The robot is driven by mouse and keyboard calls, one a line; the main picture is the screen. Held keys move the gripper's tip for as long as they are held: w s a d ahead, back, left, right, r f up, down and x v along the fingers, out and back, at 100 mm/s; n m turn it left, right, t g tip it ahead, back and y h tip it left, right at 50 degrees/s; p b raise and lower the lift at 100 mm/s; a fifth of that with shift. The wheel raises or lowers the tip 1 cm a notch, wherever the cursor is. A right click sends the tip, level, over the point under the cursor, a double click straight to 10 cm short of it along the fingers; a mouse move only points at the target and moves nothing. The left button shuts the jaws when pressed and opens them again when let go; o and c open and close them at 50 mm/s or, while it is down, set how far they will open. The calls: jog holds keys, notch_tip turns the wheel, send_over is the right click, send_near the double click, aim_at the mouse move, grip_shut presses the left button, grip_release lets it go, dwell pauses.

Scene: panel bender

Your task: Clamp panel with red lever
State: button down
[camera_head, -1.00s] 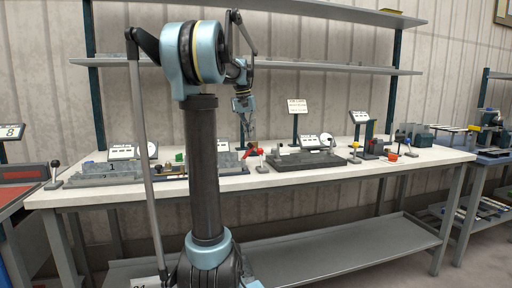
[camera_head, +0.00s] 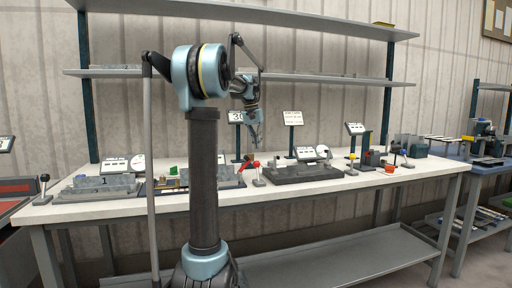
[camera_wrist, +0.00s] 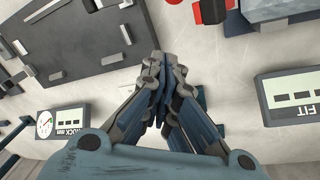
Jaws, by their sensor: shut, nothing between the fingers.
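My gripper (camera_head: 257,146) is shut and empty, above the back of the bench. In the wrist view its fingers (camera_wrist: 165,62) meet tip to tip over the bench surface. A small red part (camera_head: 248,155), which looks like the red lever, is beside the grey fixture (camera_head: 227,182), close below and left of my gripper. Red also shows at the top edge of the wrist view (camera_wrist: 174,2), apart from the fingers. The grey fixture is partly hidden by my arm column. I cannot make out a separate panel or whether it is clamped.
A dark base (camera_head: 303,173) lies right of the fixture. Another grey fixture (camera_head: 100,187) is at left. Signs and displays stand along the back, including a FIT display (camera_wrist: 293,95). The bench's front strip (camera_head: 330,187) is clear.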

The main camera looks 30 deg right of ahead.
jog(key=f, duration=0.2)
jog(key=d+f, duration=0.1)
jog(key=f, duration=0.4)
jog(key=shift+s+d+f, duration=0.15)
jog(key=shift+s+f, duration=0.05)
jog(key=shift+f, duration=0.05)
jog(key=shift+s+a+r, duration=0.15)
jog(key=shift+s+a, duration=0.5)
jog(key=shift+a, duration=0.05)
jog(key=shift+s+a+r, duration=0.25)
jog(key=shift+s+a, duration=0.4)
jog(key=shift+a, duration=0.05)
jog(key=shift+a, duration=0.1)
jog(key=shift+a+r, duration=0.1)
jog(key=shift+s+r+t, duration=0.15)
jog(key=shift+s+t, duration=0.2)
jog(key=shift+t, duration=0.05)
